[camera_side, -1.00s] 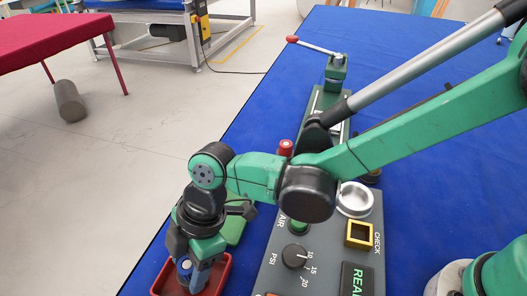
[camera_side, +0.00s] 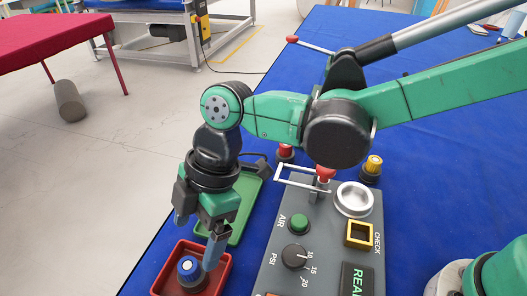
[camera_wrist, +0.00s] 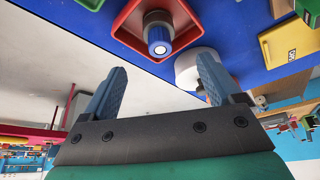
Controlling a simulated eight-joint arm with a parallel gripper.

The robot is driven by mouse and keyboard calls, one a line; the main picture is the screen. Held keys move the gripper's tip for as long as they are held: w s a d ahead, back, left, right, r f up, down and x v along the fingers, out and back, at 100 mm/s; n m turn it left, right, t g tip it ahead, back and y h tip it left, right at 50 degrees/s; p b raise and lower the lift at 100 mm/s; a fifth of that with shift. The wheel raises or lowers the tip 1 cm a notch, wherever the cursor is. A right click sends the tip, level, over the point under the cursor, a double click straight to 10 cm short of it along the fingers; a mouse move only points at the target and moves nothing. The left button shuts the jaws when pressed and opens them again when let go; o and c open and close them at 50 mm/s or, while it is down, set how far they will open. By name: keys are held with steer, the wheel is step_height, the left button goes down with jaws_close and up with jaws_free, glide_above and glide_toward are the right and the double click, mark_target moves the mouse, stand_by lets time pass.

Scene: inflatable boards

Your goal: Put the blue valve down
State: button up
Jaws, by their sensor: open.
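The blue valve (camera_side: 188,268), with a blue cap and dark base, stands upright in the red tray (camera_side: 223,281) at the near left of the table. In the wrist view the blue valve (camera_wrist: 159,36) also sits inside the red tray (camera_wrist: 127,20). My gripper (camera_side: 197,240) is above and slightly to the right of the valve, apart from it. In the wrist view my gripper (camera_wrist: 162,90) has its two blue fingers spread wide with nothing between them.
A grey panel (camera_side: 270,272) with a green button, dial, silver ring and yellow square stands to the right. A green tray (camera_side: 238,228) lies behind the red one. A yellow-capped valve (camera_side: 373,167) and a red-capped valve (camera_side: 285,152) stand farther back.

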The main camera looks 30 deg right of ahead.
steer(key=d+r+m+t+h, duration=0.1)
steer(key=d+r+m+t, duration=0.1)
steer(key=d+m, duration=0.3)
steer(key=w+d+r+m+t, duration=0.1)
steer(key=d+m, duration=0.4)
steer(key=d, duration=0.5)
steer(key=w+d+r+m+t+h, duration=0.1)
steer(key=d+r+m+t, duration=0.2)
steer(key=d, duration=0.5)
steer(key=shift+w+d+m+h, duration=0.15)
steer(key=shift+d+m+h, duration=0.15)
steer(key=shift+m, duration=0.6)
steer(key=s+d+f+m+t+h, duration=0.1)
steer(key=s+d+m+t+h, duration=0.1)
steer(key=d+m, duration=0.3)
steer(key=shift+d+f, duration=0.3)
steer(key=shift+d, duration=0.35)
